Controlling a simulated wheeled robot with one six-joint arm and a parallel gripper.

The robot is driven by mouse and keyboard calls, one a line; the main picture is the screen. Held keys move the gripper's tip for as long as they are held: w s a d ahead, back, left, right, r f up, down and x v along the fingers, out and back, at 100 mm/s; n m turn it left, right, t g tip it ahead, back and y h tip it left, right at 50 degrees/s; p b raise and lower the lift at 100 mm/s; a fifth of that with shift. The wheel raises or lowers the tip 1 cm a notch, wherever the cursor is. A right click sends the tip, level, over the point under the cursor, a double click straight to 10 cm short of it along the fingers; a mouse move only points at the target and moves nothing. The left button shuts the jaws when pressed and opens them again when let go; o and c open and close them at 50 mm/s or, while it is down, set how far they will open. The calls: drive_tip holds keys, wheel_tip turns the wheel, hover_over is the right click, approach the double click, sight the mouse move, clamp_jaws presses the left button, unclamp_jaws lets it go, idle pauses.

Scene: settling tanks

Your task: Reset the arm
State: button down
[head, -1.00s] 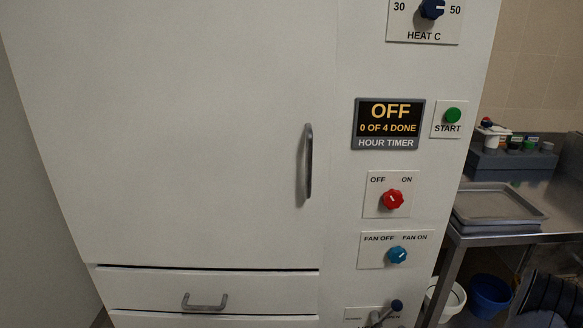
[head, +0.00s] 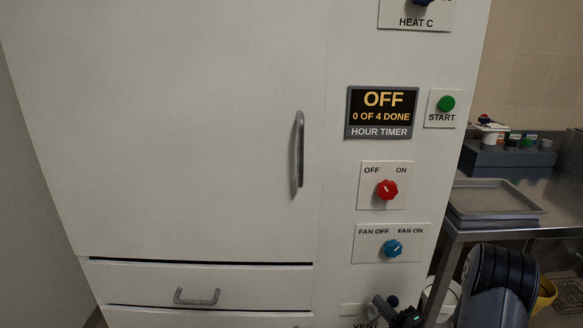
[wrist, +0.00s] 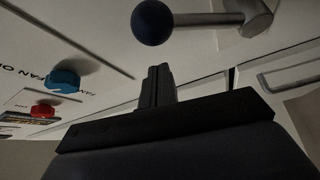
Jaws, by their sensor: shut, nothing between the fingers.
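My gripper shows in the wrist view (wrist: 157,88) with its two dark fingers together and nothing between them. Just beyond the fingertips is the vent lever (wrist: 205,20), a metal rod with a dark blue ball at its end; I cannot tell whether they touch. My fingertips are not clear there.
The white cabinet's panel carries a blue fan knob (head: 393,248), a red off/on knob (head: 387,189), a green start button (head: 446,103) and a timer display (head: 382,112) reading OFF. The door handle (head: 298,154) and drawer handle (head: 197,297) stick out. A steel bench (head: 520,226) stands right.

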drive_tip(key=s+a+f+n+g+h+b, duration=0.1)
drive_tip(key=s+a+f+n+g+b, duration=0.1)
drive_tip(key=a+n, duration=0.3)
drive_tip(key=shift+a+f+h+b, duration=0.4)
drive_tip(key=shift+a+f, duration=0.4)
drive_tip(key=shift+a, duration=1.4)
drive_tip(key=shift+a+r+n+g, duration=0.1)
drive_tip(key=shift+a+n+g, duration=0.05)
drive_tip(key=shift+n+g, duration=0.15)
